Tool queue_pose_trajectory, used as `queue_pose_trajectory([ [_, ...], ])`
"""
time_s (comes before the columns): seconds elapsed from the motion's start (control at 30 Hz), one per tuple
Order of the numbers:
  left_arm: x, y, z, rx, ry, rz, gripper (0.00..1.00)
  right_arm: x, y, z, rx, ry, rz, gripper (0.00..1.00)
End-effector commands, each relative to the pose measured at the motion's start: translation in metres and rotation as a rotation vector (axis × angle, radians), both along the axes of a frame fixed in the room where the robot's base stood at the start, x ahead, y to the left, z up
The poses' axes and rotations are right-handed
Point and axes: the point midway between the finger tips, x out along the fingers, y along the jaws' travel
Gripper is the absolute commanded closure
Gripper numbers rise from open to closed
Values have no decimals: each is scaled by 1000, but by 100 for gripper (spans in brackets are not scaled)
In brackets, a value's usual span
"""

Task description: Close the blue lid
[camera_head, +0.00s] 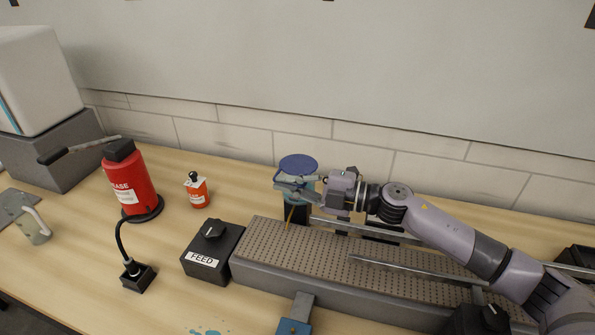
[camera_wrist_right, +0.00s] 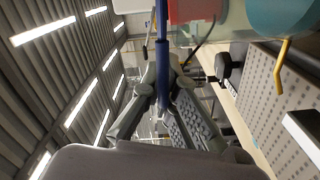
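The blue lid (camera_head: 298,164) is raised above a teal container (camera_head: 306,186) behind the perforated conveyor, with a gap between them. In the right wrist view the lid (camera_wrist_right: 163,45) shows edge-on as a thin blue bar, and the teal container (camera_wrist_right: 285,15) is at the top right with a yellow bent spout. My right gripper (camera_head: 283,183) is at the lid's near side. In the wrist view its fingers (camera_wrist_right: 165,88) converge on both sides of the lid's edge and look closed on it. My left gripper is in neither view.
A FEED knob box (camera_head: 213,248) sits left of the conveyor (camera_head: 335,255). Further left are a red grease can (camera_head: 129,182), a small orange bottle (camera_head: 197,190), a black gooseneck device (camera_head: 137,275) and a mug (camera_head: 34,227). A tiled wall stands close behind.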

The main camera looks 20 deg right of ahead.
Motion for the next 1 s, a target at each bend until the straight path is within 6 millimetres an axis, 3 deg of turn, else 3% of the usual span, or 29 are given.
queue_pose_trajectory([
  [0.2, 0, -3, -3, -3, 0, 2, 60, -2, 12, -11, -46, -58, 9, 100],
  [0.77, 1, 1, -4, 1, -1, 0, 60, -2, 14, -18, -69, -77, 9, 100],
  [1.0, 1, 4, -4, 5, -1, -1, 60, -3, 14, -19, -69, -75, 9, 84],
])
